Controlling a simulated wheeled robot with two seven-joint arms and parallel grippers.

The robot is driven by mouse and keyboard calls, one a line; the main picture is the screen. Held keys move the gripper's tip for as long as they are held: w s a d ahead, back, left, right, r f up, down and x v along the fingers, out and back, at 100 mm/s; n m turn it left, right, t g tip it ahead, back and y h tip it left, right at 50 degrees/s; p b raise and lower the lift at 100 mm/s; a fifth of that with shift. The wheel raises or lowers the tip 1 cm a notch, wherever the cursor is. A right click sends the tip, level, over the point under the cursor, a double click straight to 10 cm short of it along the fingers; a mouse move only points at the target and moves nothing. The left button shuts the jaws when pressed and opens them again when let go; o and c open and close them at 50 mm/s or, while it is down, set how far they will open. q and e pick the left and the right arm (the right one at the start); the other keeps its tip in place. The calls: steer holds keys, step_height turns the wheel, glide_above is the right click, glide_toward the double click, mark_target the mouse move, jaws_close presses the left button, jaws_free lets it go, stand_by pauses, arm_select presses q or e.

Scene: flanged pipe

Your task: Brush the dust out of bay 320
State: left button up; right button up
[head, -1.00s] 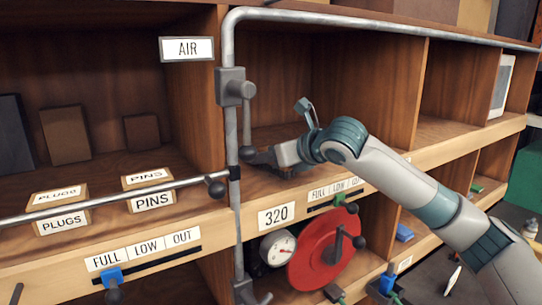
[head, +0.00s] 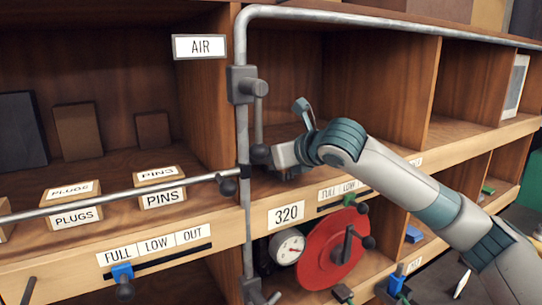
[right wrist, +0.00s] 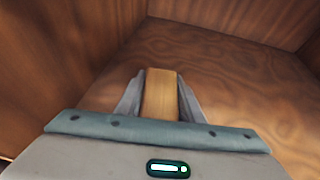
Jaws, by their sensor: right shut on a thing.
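Bay 320 is the open wooden bay (head: 385,95) above the 320 label (head: 286,213). My right gripper (head: 282,158) reaches into its front left part, just right of the upright grey pipe (head: 244,180). In the right wrist view my right gripper (right wrist: 160,100) is shut on a light wooden handle (right wrist: 161,95), which I take to be the brush. The bristles are hidden there; a dark patch shows under the gripper in the head view. The bay floor (right wrist: 220,70) shows wood grain, and I cannot make out dust on it. My left gripper is not in view.
A grey pipe (head: 120,196) with a knob crosses the left bay's front. A valve block (head: 242,85) with a lever sits on the upright pipe beside bay 320. Wooden walls bound the bay.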

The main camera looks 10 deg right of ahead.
steer(key=shift+s+a, duration=0.15)
steer(key=shift+a, duration=0.1)
steer(key=shift+d, duration=0.1)
steer(key=shift+w+d, duration=0.25)
steer(key=shift+d, duration=0.3)
steer(key=shift+w+d, duration=0.2)
steer(key=shift+d, duration=0.35)
steer(key=shift+w+d, duration=0.2)
steer(key=shift+d, duration=0.35)
steer(key=shift+w+d, duration=0.15)
steer(key=shift+d, duration=0.35)
steer(key=shift+d, duration=0.15)
steer(key=shift+w+d, duration=0.25)
steer(key=shift+d, duration=0.25)
steer(key=shift+w+d, duration=0.2)
steer(key=shift+d, duration=0.3)
